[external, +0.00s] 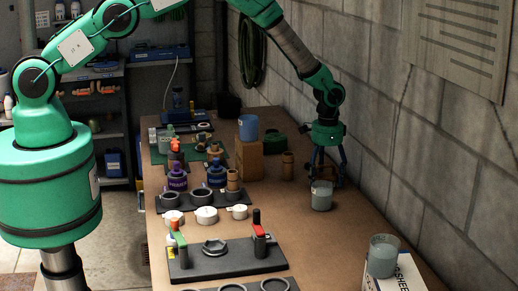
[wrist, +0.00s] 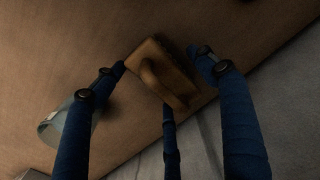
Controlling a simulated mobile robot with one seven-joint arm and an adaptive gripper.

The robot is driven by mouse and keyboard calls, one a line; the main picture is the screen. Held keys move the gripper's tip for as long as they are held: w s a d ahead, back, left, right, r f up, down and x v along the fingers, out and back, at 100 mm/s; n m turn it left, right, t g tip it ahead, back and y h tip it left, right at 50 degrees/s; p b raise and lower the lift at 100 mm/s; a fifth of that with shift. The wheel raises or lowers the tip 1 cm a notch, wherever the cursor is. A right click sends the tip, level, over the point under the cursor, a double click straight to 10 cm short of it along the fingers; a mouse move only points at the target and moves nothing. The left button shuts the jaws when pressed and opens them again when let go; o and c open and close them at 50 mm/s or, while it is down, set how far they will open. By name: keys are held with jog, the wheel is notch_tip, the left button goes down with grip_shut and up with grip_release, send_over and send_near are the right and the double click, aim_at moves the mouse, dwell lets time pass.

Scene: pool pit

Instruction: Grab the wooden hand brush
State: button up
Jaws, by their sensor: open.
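The wooden hand brush (wrist: 170,72) shows in the wrist view as a brown block with a raised, curved handle, lying on the brown bench top. It sits between the spread blue fingers of my gripper (wrist: 160,65). The fingertips are near its sides, and I cannot tell whether any of them touches it. In the external view my gripper (external: 327,168) points down over the right side of the bench, close to the wall. The brush is not clearly visible there.
A translucent grey cup (external: 321,196) stands just in front of my gripper; a clear cup (wrist: 58,125) shows beside the left finger. A cardboard box (external: 249,160) with a blue cup (external: 248,127) and a small wooden cylinder (external: 288,166) stand left. The block wall (external: 420,140) is close right.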

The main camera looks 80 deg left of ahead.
aim_at(323, 176)
jog(key=shift+f, duration=0.25)
dwell(0.4)
jog(key=c, duration=1.3)
jog(key=shift+r, duration=0.15)
jog(key=shift+r, duration=0.65)
jog(key=shift+c, duration=0.3)
jog(key=shift+s+r+b, duration=0.2)
jog(key=shift+r, duration=0.35)
jog(key=shift+s+r+b, duration=0.15)
jog(key=shift+s+r, duration=0.05)
jog(key=shift+r, duration=0.3)
jog(key=s, duration=0.5)
jog(key=s+r, duration=0.1)
jog(key=s, duration=0.4)
jog(key=s+d+b, duration=0.1)
jog(key=s, duration=0.4)
jog(key=shift+s+r, duration=0.1)
jog(key=shift+r, duration=0.1)
